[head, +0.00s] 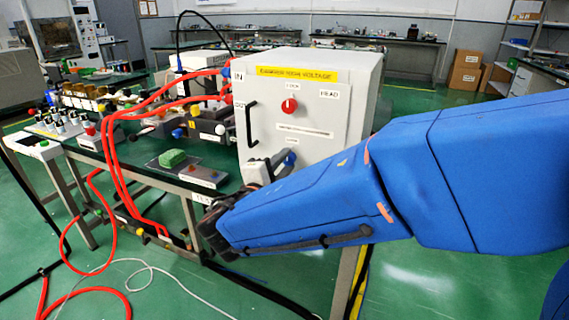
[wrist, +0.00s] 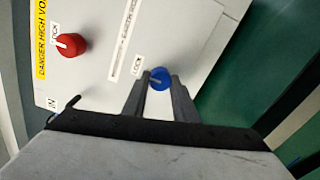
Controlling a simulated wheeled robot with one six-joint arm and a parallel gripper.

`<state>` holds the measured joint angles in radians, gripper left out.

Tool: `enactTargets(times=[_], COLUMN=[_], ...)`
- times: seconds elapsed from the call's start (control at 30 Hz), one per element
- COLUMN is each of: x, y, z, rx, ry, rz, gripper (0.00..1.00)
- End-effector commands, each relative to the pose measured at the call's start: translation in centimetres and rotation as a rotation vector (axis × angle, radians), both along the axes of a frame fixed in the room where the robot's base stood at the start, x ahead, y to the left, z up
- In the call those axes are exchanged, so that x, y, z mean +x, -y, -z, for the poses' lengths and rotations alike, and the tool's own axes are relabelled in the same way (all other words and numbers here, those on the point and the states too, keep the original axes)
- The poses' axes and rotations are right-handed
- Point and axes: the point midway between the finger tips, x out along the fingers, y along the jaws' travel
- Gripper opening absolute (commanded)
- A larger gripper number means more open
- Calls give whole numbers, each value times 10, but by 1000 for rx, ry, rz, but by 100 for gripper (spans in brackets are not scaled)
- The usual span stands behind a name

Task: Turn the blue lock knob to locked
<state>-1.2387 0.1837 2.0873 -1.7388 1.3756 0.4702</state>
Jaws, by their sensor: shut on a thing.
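The blue lock knob (wrist: 159,78) sits on the front panel of the white generator box (head: 345,85), below the red knob. In the wrist view my gripper (wrist: 160,84) has one finger on each side of the blue knob and is shut on it. A light pointer mark shows on the knob, slanting in the wrist view. In the head view the blue knob (head: 290,159) shows just past my gripper (head: 280,160), partly hidden by the fingers. A small label (wrist: 137,65) stands beside the knob; its text is hard to read.
A red knob (head: 289,106) and a black handle (head: 251,124) are on the same panel. Red hoses (head: 118,150) run along the left of the box. A green block (head: 172,158) lies on the bench at left.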

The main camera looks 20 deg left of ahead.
Motion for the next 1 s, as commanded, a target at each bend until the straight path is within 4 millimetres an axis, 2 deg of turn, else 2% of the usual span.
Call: enactTargets(times=[0.3,0.33,0.4,0.77,0.87,1.0], x=[0,0,0,-3,-12,-34], y=[1,1,1,0,-1,-3], z=[1,1,1,0,0,0], rx=[0,0,0,-1,-1,0], ry=[-2,-2,-2,0,0,-1], rz=[1,1,1,-1,-1,-3], gripper=[3,33,44,44,44,44])
